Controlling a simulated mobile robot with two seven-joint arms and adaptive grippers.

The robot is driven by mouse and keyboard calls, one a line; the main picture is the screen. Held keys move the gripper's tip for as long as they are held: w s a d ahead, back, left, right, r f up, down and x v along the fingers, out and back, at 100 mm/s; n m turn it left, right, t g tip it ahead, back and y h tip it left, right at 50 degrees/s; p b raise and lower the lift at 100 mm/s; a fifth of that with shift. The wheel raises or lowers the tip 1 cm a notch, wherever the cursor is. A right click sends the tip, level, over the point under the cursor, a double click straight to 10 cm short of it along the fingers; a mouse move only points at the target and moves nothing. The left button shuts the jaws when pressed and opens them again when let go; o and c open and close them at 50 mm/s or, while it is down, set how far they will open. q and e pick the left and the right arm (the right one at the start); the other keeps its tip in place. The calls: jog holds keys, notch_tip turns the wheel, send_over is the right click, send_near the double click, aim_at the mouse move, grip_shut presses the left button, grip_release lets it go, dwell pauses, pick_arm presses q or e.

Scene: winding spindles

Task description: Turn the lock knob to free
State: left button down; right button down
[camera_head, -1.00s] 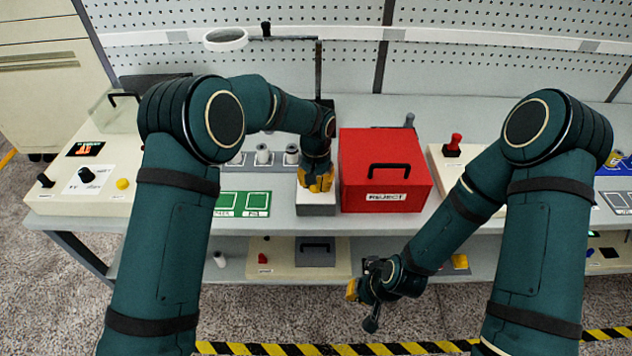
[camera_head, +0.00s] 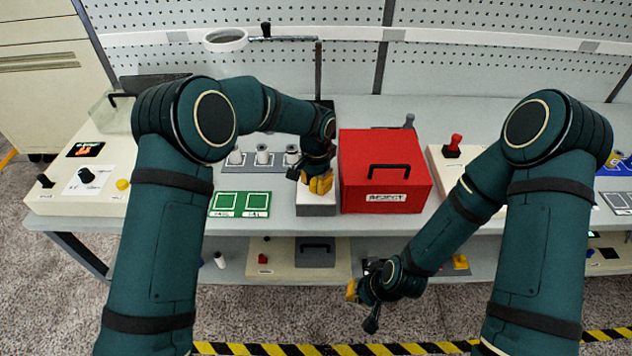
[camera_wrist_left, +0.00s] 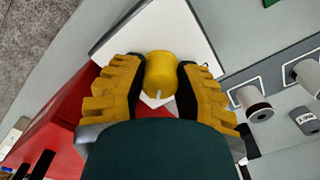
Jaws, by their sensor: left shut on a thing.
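The lock knob (camera_wrist_left: 160,70) is a yellow round knob with a small white pointer mark, on a white-topped block in the left wrist view. My left gripper (camera_wrist_left: 158,85) is shut on it, with one yellow ribbed finger on each side. In the head view my left gripper (camera_head: 318,184) is at the top of the pale block (camera_head: 316,209), and its fingers hide the knob. My right gripper (camera_head: 360,292) hangs low in front of the bench, away from the knob; its finger opening is unclear.
A red REJECT box (camera_head: 385,165) stands just right of the block. Spools in a grey rack (camera_head: 262,158) and a green two-square mat (camera_head: 240,204) lie to the left. A control panel (camera_head: 92,180) with a black dial is at the far left.

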aim_at(316, 181)
pick_arm(q)
jog(key=shift+f, duration=0.15)
jog(key=c, duration=0.6)
grip_release()
jog(key=shift+o, duration=0.2)
notch_tip(316, 181, up, 12)
